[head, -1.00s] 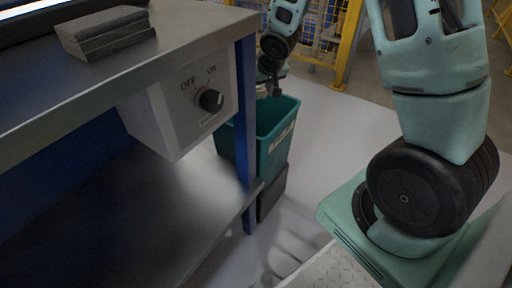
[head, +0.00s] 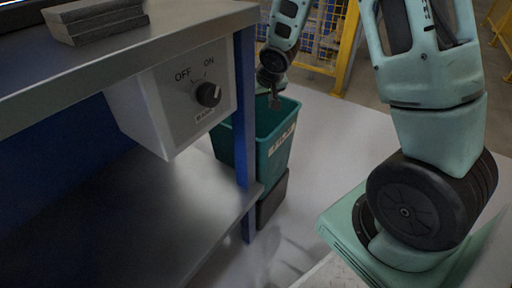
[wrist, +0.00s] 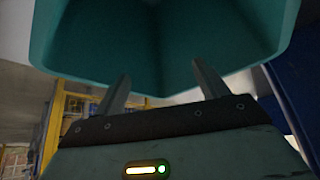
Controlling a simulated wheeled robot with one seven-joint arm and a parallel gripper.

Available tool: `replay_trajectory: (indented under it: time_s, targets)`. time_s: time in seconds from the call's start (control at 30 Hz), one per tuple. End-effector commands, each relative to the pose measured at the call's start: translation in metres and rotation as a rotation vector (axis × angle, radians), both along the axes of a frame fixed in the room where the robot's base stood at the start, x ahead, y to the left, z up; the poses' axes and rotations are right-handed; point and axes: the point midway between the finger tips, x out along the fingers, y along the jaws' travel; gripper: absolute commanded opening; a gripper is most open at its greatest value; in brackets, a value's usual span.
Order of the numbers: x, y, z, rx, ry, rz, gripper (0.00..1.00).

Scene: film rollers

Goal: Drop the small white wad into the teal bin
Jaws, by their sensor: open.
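My gripper (head: 274,101) is over the bin's opening, pointing down. In the wrist view my gripper (wrist: 163,87) is open, its two fingers well apart with nothing between them. The small white wad is not seen in any view, and the bin's bottom is hidden in the head view.
A workbench (head: 205,29) with a lower shelf (head: 150,215) is on the left, its blue leg (head: 244,110) close beside the bin. A white switch box (head: 180,100) hangs under its top. Grey blocks (head: 95,20) lie on top. A yellow fence (head: 347,50) stands behind; floor right of the bin is clear.

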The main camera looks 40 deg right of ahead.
Motion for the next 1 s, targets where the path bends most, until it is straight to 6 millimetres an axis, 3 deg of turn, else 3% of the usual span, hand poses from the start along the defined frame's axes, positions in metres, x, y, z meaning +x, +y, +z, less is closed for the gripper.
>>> replay_trajectory:
  time_s: [0.17, 0.7, 1.0]
  targets:
    - [-0.006, 0.001, 0.016, 0.000, -0.002, -0.001, 0.73]
    - [-0.065, 0.011, 0.123, 0.000, -0.003, -0.002, 0.73]
    - [-0.084, 0.015, 0.150, 0.000, 0.000, -0.001, 0.73]
